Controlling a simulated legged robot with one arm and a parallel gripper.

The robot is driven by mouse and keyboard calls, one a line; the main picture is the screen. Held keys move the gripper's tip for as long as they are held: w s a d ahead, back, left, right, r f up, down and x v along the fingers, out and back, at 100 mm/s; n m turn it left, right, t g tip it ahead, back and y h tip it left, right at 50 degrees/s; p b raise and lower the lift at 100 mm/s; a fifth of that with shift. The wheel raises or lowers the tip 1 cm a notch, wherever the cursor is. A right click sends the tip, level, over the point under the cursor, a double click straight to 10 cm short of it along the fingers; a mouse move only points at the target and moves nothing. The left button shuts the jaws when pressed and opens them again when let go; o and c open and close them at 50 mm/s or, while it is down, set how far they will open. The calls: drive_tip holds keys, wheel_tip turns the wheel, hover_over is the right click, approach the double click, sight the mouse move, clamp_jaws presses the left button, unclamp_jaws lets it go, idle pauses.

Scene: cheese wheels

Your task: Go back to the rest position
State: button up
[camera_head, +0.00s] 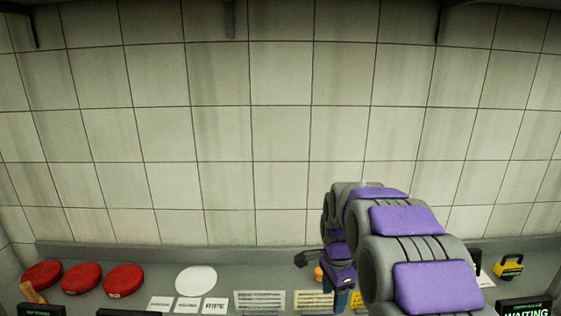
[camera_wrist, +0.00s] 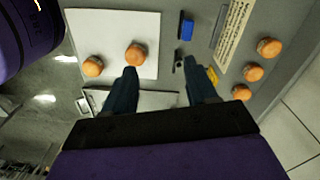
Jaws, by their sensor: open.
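My gripper (camera_wrist: 162,80) points down over the bench in the wrist view. Its two dark blue fingers are apart, with nothing between them. In the head view, my grey and purple arm reaches forward at the right of centre. The gripper (camera_head: 342,298) hangs at its far end, partly cut off by the lower edge. Orange-brown round pieces lie below it in the wrist view. One (camera_wrist: 135,54) and another (camera_wrist: 93,66) lie on a white board (camera_wrist: 108,22). Three more sit in a row at the right, the nearest (camera_wrist: 241,92) beyond the right finger.
Three red wheels (camera_head: 81,278) and a white disc (camera_head: 196,281) lie on the bench at the left. Printed cards (camera_head: 260,301) lie along the front. A yellow device (camera_head: 508,266) stands at the far right. A blue block (camera_wrist: 186,28) lies beside the board. A tiled wall stands behind.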

drive_tip(key=s+r+n+g, duration=0.1)
drive_tip(key=s+n, duration=1.4)
drive_tip(key=s, duration=2.1)
drive_tip(key=shift+r, duration=0.7)
drive_tip(key=shift+s, duration=0.1)
drive_tip(key=shift+c, duration=0.5)
